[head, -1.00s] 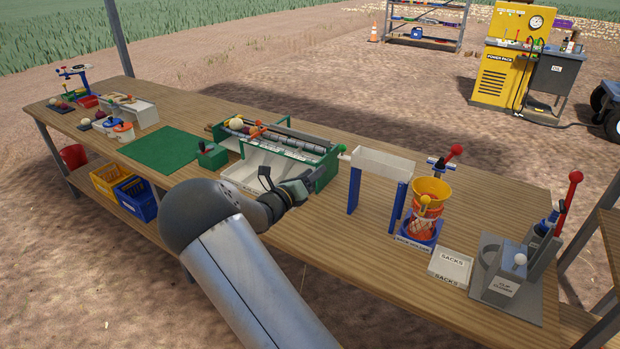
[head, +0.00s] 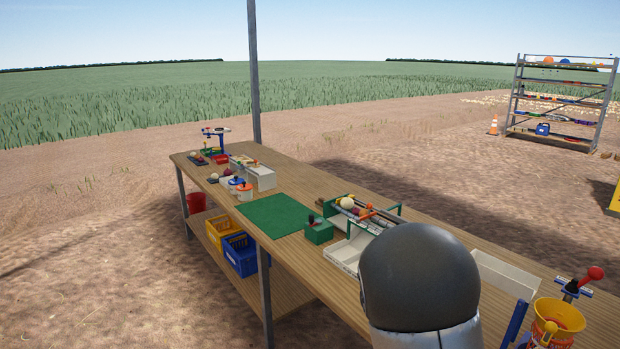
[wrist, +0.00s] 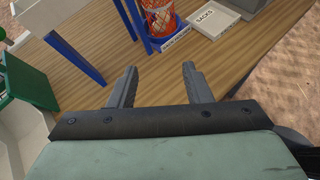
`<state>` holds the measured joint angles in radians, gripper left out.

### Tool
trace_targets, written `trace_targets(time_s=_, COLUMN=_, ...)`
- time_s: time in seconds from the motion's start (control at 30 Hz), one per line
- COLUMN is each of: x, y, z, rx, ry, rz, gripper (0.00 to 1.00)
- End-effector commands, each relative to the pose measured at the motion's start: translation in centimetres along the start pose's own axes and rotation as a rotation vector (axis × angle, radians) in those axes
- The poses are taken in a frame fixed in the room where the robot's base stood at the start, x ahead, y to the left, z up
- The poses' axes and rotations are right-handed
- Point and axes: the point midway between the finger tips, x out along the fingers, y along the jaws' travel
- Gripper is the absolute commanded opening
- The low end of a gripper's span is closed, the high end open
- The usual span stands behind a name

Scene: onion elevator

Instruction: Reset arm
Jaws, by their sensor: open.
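My gripper (wrist: 160,88) shows in the wrist view with its two dark fingers apart and nothing between them. It is over the wooden bench (wrist: 135,73). In the head view my arm covers the gripper, so it cannot be seen there. The orange mesh sack (wrist: 160,17) in its blue sack holder (wrist: 170,42) stands beyond the fingers in the wrist view. The white sacks tray (wrist: 212,21) is to the right of the holder.
A chute on blue legs (wrist: 72,55) stands at the left in the wrist view. The green-framed roller machine (head: 355,232) is beside my arm. The green mat (head: 275,215) is bare. Blue (head: 240,256) and yellow (head: 222,232) crates sit on the lower shelf.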

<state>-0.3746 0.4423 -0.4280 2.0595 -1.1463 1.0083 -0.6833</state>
Motion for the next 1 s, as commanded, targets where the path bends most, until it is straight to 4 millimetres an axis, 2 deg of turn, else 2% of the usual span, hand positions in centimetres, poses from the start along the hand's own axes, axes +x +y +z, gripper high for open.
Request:
trace_targets(time_s=0.03, x=-0.8, y=-2.9, z=0.0, rx=0.144, ry=0.109, rz=-0.063, gripper=0.45)
trace_targets(time_s=0.1, x=-2.5, y=-6.7, z=-0.7, rx=0.344, ry=0.248, rz=-0.166, gripper=0.45)
trace_targets(time_s=0.17, x=-4.3, y=-9.7, z=-1.3, rx=0.510, ry=0.356, rz=-0.258, gripper=0.45)
trace_targets(time_s=0.2, x=-5.7, y=-11.6, z=-1.8, rx=0.618, ry=0.423, rz=-0.322, gripper=0.45)
trace_targets(time_s=0.3, x=-9.4, y=-15.8, z=-2.8, rx=0.868, ry=0.566, rz=-0.484, gripper=0.45)
trace_targets(time_s=0.4, x=-12.8, y=-19.1, z=-3.7, rx=1.073, ry=0.669, rz=-0.632, gripper=0.45)
trace_targets(time_s=0.5, x=-15.2, y=-21.3, z=-4.5, rx=1.219, ry=0.734, rz=-0.750, gripper=0.45)
trace_targets(time_s=0.63, x=-16.9, y=-22.7, z=-5.0, rx=1.321, ry=0.774, rz=-0.838, gripper=0.45)
trace_targets(time_s=1.0, x=-17.3, y=-23.0, z=-5.2, rx=1.345, ry=0.783, rz=-0.864, gripper=0.45)
